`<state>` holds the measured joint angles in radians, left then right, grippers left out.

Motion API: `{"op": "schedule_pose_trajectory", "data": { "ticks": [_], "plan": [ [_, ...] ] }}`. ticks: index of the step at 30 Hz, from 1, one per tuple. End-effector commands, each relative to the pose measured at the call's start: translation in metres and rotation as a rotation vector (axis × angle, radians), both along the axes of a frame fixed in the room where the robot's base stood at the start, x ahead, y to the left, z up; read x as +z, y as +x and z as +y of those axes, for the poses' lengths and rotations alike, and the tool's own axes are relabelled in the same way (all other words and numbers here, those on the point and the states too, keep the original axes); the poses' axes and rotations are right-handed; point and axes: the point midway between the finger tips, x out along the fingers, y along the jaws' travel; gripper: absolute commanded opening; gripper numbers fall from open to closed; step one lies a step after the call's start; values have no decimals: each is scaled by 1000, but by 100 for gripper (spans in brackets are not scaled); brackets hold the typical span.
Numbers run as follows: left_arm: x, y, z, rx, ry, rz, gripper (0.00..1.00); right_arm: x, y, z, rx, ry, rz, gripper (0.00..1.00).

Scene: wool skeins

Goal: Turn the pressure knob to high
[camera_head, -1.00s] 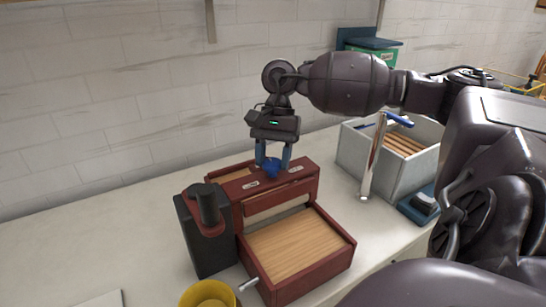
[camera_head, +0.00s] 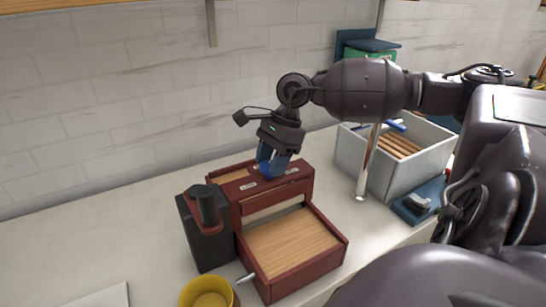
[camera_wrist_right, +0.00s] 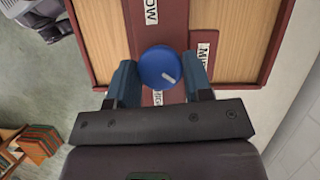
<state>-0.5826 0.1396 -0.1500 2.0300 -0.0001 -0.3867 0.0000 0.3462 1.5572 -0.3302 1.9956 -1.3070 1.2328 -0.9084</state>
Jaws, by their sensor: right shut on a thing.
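The blue pressure knob (camera_wrist_right: 160,67) sits on top of the dark red press (camera_head: 296,180); it also shows in the head view (camera_head: 271,170). In the right wrist view its white mark points to the lower right. A LOW label (camera_wrist_right: 150,11) is above the knob, another label (camera_wrist_right: 203,54) is to its right, and a third (camera_wrist_right: 158,97) is partly hidden below it. My right gripper (camera_head: 270,166) comes down from above and is shut on the knob, with a blue finger on each side. My left gripper is not in view.
A black and red box with a round post (camera_head: 207,230) stands left of the press. A yellow cup (camera_head: 208,293) is in front. A grey crate (camera_head: 350,155) with wooden slats and a blue device (camera_head: 420,203) are at the right.

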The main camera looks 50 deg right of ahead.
Motion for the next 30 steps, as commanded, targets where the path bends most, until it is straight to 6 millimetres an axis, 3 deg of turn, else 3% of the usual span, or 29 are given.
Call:
{"op": "schedule_pose_trajectory", "data": {
  "ticks": [18,30],
  "plan": [
    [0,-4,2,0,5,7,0,1,-3,1,-572,-3,-3,22],
    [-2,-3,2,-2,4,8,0,1,-3,2,-831,-2,-3,22]
  ]
}}
